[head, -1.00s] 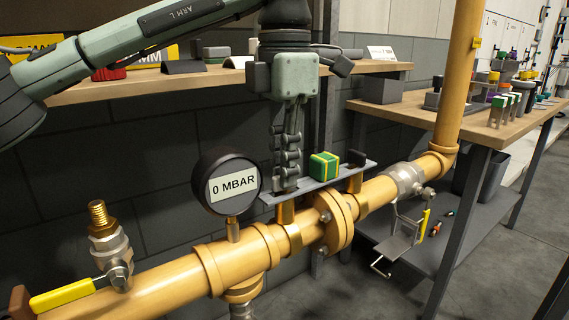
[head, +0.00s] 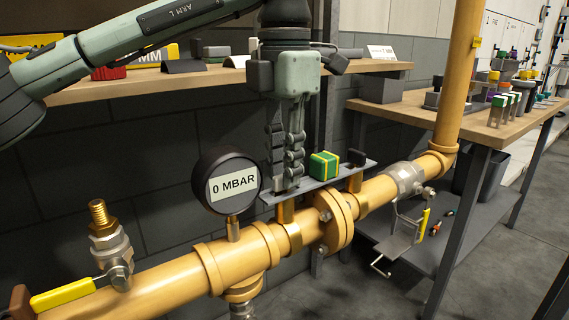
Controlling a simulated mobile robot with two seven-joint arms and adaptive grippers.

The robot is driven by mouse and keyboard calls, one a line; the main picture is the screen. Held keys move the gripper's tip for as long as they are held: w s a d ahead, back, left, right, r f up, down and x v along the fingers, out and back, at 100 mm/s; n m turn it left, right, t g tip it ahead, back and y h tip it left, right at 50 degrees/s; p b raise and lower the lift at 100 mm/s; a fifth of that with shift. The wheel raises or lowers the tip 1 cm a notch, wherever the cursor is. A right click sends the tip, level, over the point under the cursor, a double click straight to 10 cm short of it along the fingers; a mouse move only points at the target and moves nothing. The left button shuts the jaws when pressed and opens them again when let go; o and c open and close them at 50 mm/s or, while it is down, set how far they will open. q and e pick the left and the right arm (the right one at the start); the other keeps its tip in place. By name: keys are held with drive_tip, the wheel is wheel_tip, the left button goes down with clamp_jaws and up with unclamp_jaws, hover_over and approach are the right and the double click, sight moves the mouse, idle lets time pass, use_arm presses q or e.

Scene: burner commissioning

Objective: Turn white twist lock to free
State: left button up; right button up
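My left gripper (head: 284,184) points straight down at the left end of a grey metal rail (head: 328,180) above the yellow pipe. Its fingertips are at rail height, left of a green block with yellow bands (head: 324,165). I cannot make out a white twist lock; the fingers cover that end of the rail, and anything between them is hidden. Whether the fingers are closed on something does not show. My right gripper is not in view.
A round gauge (head: 226,181) reading 0 MBAR stands close left of the fingers. A black block (head: 357,157) is at the rail's right end. A yellow-handled valve (head: 65,298) is at lower left. A wooden shelf (head: 130,88) runs behind.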

use_arm(q)
drive_tip(key=shift+o, duration=0.7)
wheel_tip(320, 180, up, 12)
idle(0.4)
